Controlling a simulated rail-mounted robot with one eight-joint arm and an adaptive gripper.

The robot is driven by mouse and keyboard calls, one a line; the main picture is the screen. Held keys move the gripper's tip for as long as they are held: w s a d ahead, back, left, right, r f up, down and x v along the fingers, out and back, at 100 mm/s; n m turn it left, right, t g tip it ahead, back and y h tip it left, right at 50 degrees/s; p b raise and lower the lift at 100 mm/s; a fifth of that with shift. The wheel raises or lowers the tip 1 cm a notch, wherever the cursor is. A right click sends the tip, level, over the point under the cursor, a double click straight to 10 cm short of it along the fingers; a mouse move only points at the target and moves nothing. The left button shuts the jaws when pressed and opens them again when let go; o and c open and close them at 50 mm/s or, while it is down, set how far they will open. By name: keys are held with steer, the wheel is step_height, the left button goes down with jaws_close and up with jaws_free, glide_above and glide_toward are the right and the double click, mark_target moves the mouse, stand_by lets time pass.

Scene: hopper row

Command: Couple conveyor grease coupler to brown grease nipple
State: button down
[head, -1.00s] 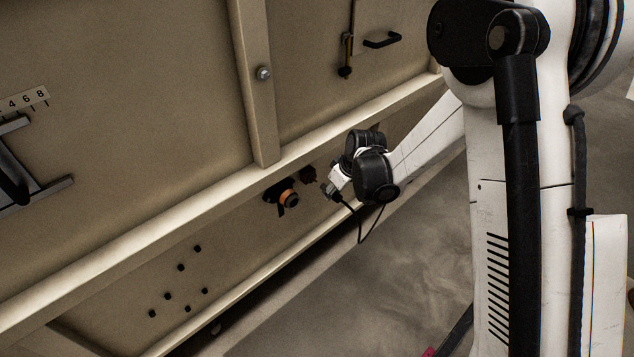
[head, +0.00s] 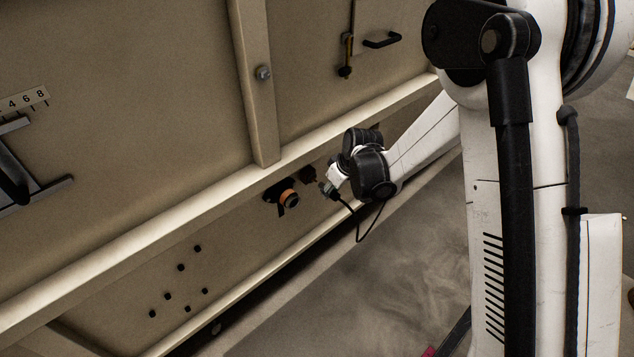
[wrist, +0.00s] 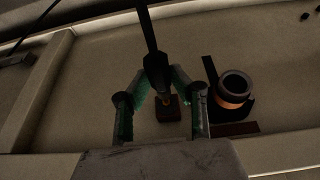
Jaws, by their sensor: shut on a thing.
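My gripper (wrist: 160,92) is shut on the dark grease coupler (wrist: 156,72), with a finger on each side of it. A black hose runs up from the coupler in the wrist view. The brown grease nipple (wrist: 167,110) is on a small square brown block on the beige panel, just below the coupler's tip in that view. The coupler overlaps part of it, and I cannot tell whether they touch. In the head view, the brown nipple (head: 308,174) is a small dark spot left of my gripper (head: 328,188), whose fingers are too small to make out.
A black holder with an orange-ringed round socket (head: 289,198) is fixed beside the nipple; the socket also shows in the wrist view (wrist: 234,90). A beige rail (head: 200,213) runs above them, and a lower ledge (head: 258,291) runs below. Several black studs (head: 181,267) are at lower left.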

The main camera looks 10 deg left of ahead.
steer(key=shift+w+a, duration=0.1)
stand_by(0.6)
steer(key=shift+w+a, duration=0.8)
steer(key=shift+a, duration=0.2)
steer(key=c, duration=1.4)
jaws_free()
steer(key=shift+c, duration=0.2)
steer(key=shift+r, duration=0.1)
steer(key=v, duration=1.2)
